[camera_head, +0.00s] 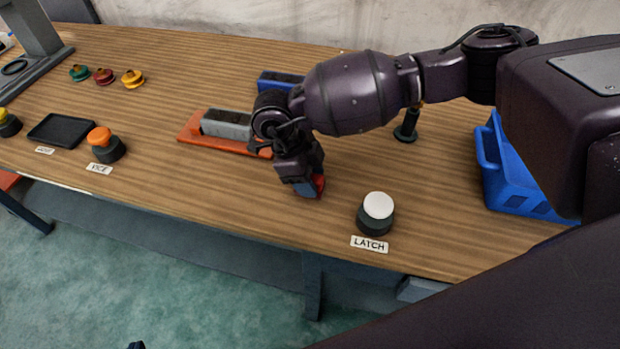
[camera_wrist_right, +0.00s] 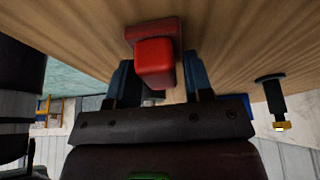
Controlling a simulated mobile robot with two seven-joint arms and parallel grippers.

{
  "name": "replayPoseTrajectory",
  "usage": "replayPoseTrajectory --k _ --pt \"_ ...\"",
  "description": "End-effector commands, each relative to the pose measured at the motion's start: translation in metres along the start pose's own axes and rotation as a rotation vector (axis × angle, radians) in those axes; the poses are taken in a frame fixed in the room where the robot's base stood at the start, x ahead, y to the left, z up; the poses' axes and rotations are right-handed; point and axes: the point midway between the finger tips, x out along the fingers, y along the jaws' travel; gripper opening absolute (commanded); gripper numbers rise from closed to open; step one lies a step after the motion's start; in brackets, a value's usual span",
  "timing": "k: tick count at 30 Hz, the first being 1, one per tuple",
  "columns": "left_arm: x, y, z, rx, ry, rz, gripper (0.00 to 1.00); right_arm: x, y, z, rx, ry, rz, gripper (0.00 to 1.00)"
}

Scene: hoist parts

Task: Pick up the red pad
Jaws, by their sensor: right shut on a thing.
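The red pad (camera_head: 319,184) shows as a small red patch at the tip of my right gripper (camera_head: 308,187), near the front of the wooden table. In the right wrist view the red pad (camera_wrist_right: 154,62) is a red block with a darker, wider red part behind it. It sits between the two fingers of my right gripper (camera_wrist_right: 157,75), which is shut on it. The gripper hides most of the pad in the head view. I cannot tell whether the pad touches the table. Only a small dark tip of my left gripper (camera_head: 136,345) shows at the bottom edge.
A white-topped LATCH button (camera_head: 377,212) stands right of my right gripper. A grey block on an orange base (camera_head: 190,132) is behind it to the left. A blue bin (camera_head: 510,170) is at the right. An orange VICE button (camera_head: 101,142) and black tray (camera_head: 62,131) are left.

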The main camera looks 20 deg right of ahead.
Motion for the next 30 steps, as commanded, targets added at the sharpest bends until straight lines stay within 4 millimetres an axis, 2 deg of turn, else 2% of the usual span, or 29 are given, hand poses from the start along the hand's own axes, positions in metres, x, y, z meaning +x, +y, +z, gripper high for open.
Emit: replayPoseTrajectory --k 5,8,18,24,30 --pt "-0.001 -0.001 -0.005 0.0 0.007 -0.001 0.0 -0.018 -0.001 -0.007 0.002 -0.003 -0.003 0.24" --pt "-0.003 -0.001 -0.008 0.0 0.012 -0.001 0.0 -0.036 -0.001 -0.014 0.001 -0.005 -0.004 0.24" --pt "-0.006 -0.003 -0.007 -0.001 0.003 -0.004 0.0 -0.116 -0.001 -0.048 0.001 -0.005 -0.005 0.24" --pt "-0.009 -0.003 -0.008 -0.002 0.003 -0.006 0.0 -0.155 -0.001 -0.064 0.001 -0.004 -0.004 0.24" --pt "-0.011 -0.004 -0.009 -0.003 0.005 -0.006 0.0 -0.177 0.0 -0.073 0.0 -0.002 -0.001 0.24"
